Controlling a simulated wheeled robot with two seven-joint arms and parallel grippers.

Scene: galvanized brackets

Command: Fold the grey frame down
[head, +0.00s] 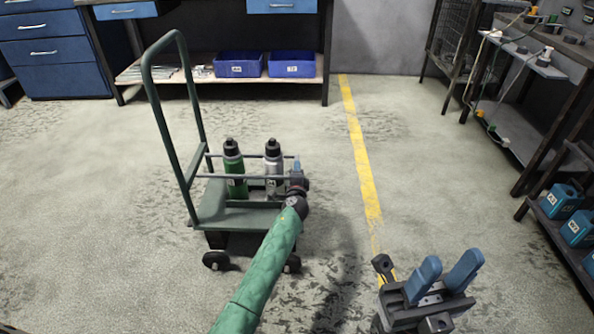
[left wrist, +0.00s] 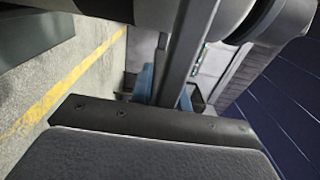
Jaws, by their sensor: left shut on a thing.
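The grey frame (head: 214,176) is a thin-railed guard on a dark green cart (head: 212,213). Its rails run roughly level around two bottles, well above the deck. My left gripper (head: 297,167) is at the right end of the frame and shut on it. In the left wrist view a grey bar (left wrist: 190,50) passes by the blue fingertips; the contact itself is partly hidden. My right gripper (head: 443,277) is empty and open at the lower right, away from the cart, its blue fingers apart.
A green bottle (head: 236,173) and a silver bottle (head: 273,165) stand upright on the cart. The cart's tall push handle (head: 160,110) rises at left. A yellow floor line (head: 361,150) runs right of the cart. Workbench (head: 140,76) behind; shelves (head: 520,130) right. Floor around is clear.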

